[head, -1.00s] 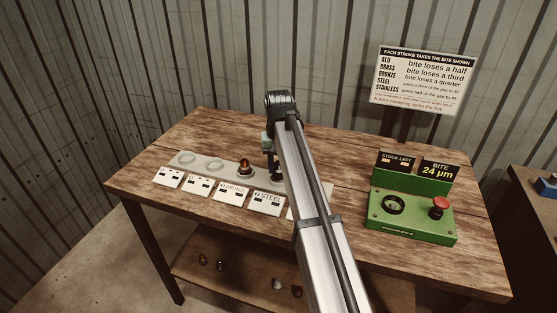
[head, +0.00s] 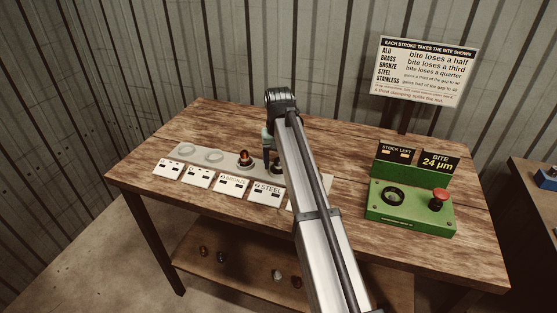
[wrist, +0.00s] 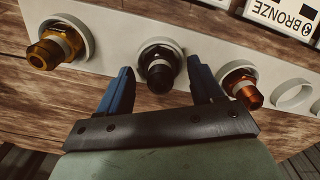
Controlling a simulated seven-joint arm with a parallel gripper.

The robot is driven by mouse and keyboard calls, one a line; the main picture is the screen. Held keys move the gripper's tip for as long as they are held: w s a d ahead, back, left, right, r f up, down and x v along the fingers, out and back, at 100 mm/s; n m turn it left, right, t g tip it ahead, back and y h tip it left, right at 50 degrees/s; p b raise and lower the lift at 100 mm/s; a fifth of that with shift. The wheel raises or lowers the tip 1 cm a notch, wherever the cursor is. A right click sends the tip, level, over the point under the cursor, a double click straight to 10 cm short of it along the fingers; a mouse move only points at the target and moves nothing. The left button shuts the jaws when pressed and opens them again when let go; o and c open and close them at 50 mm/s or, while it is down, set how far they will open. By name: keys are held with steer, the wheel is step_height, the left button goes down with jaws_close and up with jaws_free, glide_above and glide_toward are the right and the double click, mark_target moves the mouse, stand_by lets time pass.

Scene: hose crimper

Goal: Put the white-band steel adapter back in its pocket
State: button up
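A dark steel adapter (wrist: 158,70) stands in a pale ring pocket (wrist: 176,44) in the wrist view; it looks seated, but its lower end is hidden. A paler part shows near its base; I cannot make out a clear white band. In the head view the dark adapter (head: 277,164) is on the grey rack (head: 229,158), behind the STEEL card (head: 266,194). My gripper (wrist: 159,68) is open, its blue fingers on either side of the adapter with visible gaps. In the head view my gripper (head: 267,148) is just above the rack, partly hidden by my arm.
A copper-coloured adapter (wrist: 242,88) and a gold one (wrist: 52,50) stand in neighbouring pockets, close to the fingers. An empty ring (wrist: 293,94) is at the right. The green crimper (head: 411,210) with a red button (head: 438,195) stands at the table's right.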

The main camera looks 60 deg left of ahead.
step_height(320, 180, up, 14)
stand_by(0.8)
steer(key=shift+f, duration=0.1)
stand_by(0.4)
